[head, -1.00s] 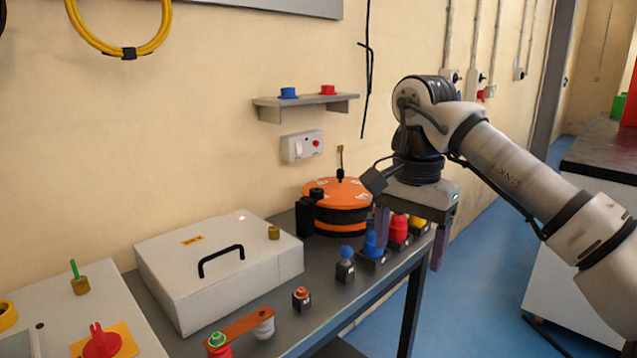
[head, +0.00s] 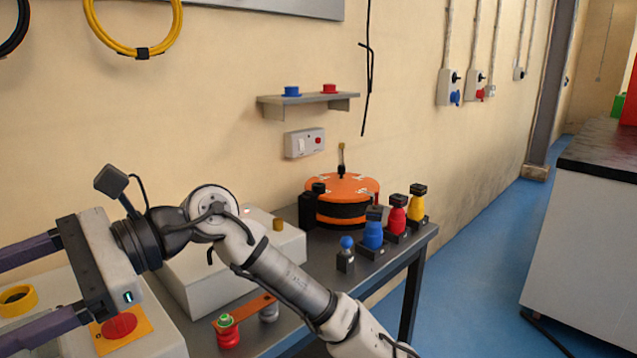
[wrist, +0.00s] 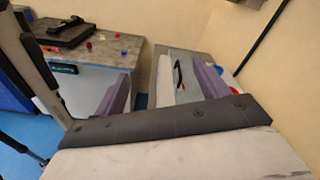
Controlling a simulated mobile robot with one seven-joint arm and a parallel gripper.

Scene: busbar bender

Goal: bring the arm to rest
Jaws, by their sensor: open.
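My gripper (head: 35,287) is at the lower left of the head view, with its two purple fingers spread apart and pointing left. Nothing is between the fingers. It is raised in front of the bench's left end, and my arm crosses in front of the white box (head: 290,250). In the wrist view the two purple fingers (wrist: 160,88) also stand apart, with a box with a black handle seen beyond them.
An orange round device (head: 342,188) stands at the bench's back. Blue (head: 373,236), red (head: 396,217) and yellow (head: 417,205) knobbed pieces stand at its right end. A red knob on a yellow plate (head: 140,330) is below my gripper.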

